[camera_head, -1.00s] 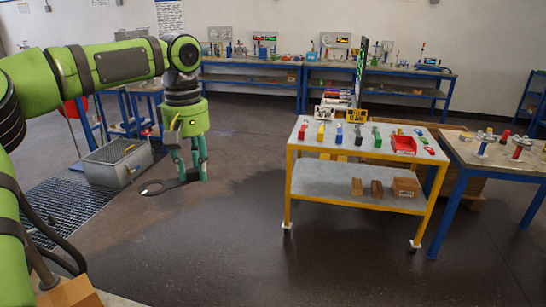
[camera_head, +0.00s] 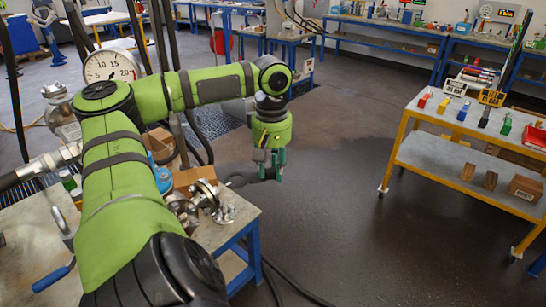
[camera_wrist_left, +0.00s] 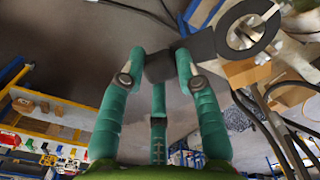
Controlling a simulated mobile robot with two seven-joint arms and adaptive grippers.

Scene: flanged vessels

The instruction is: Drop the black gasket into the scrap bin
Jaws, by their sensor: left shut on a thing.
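My left gripper (camera_head: 272,175) is shut on the tab of the black gasket (camera_head: 238,181), a flat dark ring with a handle-like tab. The ring sticks out to the left of the fingers, near the right edge of a bench with flanged parts; the head view does not show clearly how high above it. In the left wrist view the fingertips (camera_wrist_left: 160,68) pinch the tab, and the gasket ring (camera_wrist_left: 264,14) lies to the upper right. I cannot make out a scrap bin for certain. My right gripper is not in view.
The near bench (camera_head: 238,222) carries metal flanges (camera_head: 205,195) and cardboard boxes (camera_head: 158,140). A large dial gauge (camera_head: 110,66) stands behind my arm. A yellow-framed trolley (camera_head: 400,145) stands at the right. Open floor (camera_head: 330,220) lies between bench and trolley.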

